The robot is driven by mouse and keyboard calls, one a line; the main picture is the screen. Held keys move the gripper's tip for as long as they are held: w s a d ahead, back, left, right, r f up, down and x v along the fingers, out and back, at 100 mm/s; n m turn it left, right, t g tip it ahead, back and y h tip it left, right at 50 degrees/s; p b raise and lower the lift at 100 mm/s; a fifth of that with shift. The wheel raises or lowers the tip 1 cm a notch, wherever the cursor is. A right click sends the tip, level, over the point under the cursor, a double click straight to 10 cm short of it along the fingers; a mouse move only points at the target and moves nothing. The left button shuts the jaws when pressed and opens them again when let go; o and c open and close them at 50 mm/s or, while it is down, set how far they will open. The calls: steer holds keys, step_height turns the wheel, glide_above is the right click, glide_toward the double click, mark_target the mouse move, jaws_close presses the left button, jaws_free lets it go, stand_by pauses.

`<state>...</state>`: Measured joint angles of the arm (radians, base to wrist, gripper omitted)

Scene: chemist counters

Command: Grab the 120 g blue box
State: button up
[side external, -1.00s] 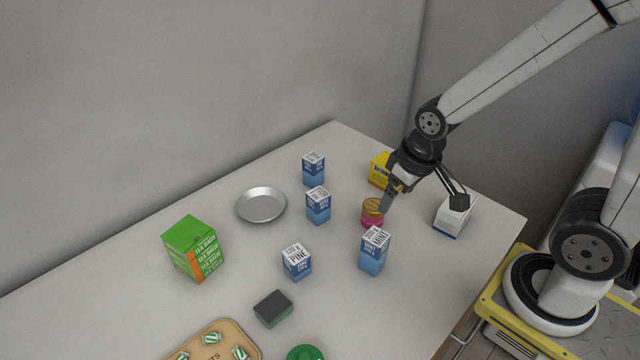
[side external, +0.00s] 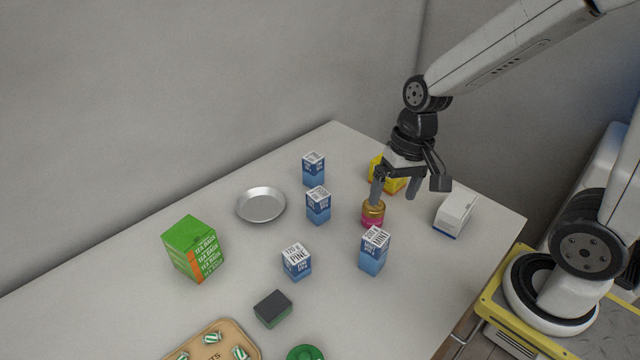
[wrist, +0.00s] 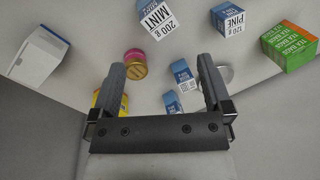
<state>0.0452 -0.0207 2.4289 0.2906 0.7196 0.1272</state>
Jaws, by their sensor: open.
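The blue box labelled 120 g PINE (side external: 297,264) stands upright on the counter, left of the blue 200 g MINT box (side external: 373,256). In the wrist view the 120 g box (wrist: 230,22) shows at the upper right. Two other blue boxes (side external: 318,207) (side external: 313,170) stand behind it; their labels are too small to read surely. My gripper (side external: 394,194) is open and empty above the right part of the counter, near a pink jar with a gold lid (side external: 373,215), apart from the 120 g box. Its fingers (wrist: 160,70) also show in the wrist view.
A yellow box (side external: 386,174) stands behind my gripper and a white box (side external: 454,214) to its right. A metal dish (side external: 261,205), green tea box (side external: 195,248), dark sponge (side external: 273,309) and wooden tray (side external: 247,348) lie leftward. Counter between dish and tea box is clear.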

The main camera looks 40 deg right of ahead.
steer(key=m, duration=0.1)
steer(key=m+t+y, duration=0.1)
steer(key=m+y, duration=1)
steer(key=m, duration=0.3)
glide_above(301, 250)
steer(key=d, duration=0.6)
steer(key=f, duration=1.2)
steer(key=shift+s+a+f, duration=0.1)
steer(key=shift+s+f, duration=0.1)
steer(key=shift+s, duration=0.2)
steer(key=shift+x, duration=3.9)
steer(key=shift+r, duration=0.1)
jaws_close()
steer(key=shift+r, duration=0.1)
